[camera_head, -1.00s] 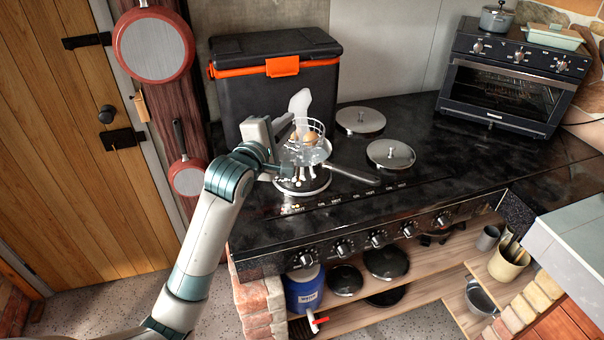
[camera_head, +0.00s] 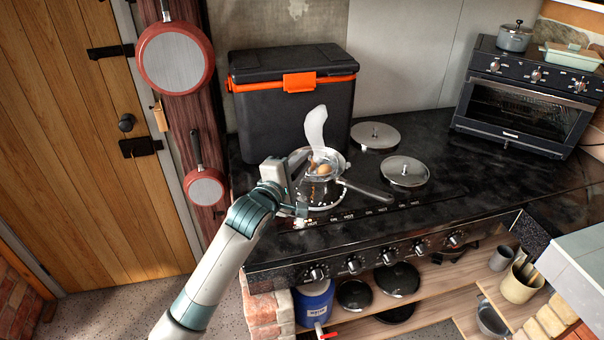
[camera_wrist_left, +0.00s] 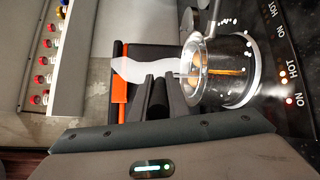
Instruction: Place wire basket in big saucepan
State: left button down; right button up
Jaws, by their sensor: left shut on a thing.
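The big saucepan (camera_head: 366,190) is a shiny metal pan on the front left hob, its long handle pointing right. It also shows in the left wrist view (camera_wrist_left: 238,96). The wire basket (camera_head: 318,160) is now low at the pan's mouth, with brown egg-like contents in it; its wires are hard to make out, and I cannot tell whether it rests on the bottom. My left gripper (camera_head: 304,160) is shut at the pan's left rim, on the basket's side. Its dark fingers show in the left wrist view (camera_wrist_left: 172,92). My right gripper is not in view.
A pale curved shape (camera_head: 316,128) rises above the pan. A black cool box (camera_head: 292,118) with an orange latch stands close behind. Two metal lids, one behind (camera_head: 375,135) and one right (camera_head: 405,171), lie on the hob. The hob's right side is clear.

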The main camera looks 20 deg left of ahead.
pick_arm(q)
jog(key=shift+r, duration=0.1)
notch_tip(320, 180, down, 4)
jog(key=shift+r+p, duration=0.1)
jog(key=shift+p, duration=0.3)
jog(key=c, duration=1.7)
grip_release()
jog(key=shift+f, duration=0.2)
jog(key=shift+s, duration=0.1)
jog(key=shift+r, duration=0.1)
jog(key=s+b, duration=0.1)
jog(key=s, duration=0.3)
jog(key=s+a+r+b, duration=0.1)
jog(key=s, duration=0.6)
jog(key=shift+s+a+r+b, duration=0.15)
jog(key=shift+s+b, duration=0.25)
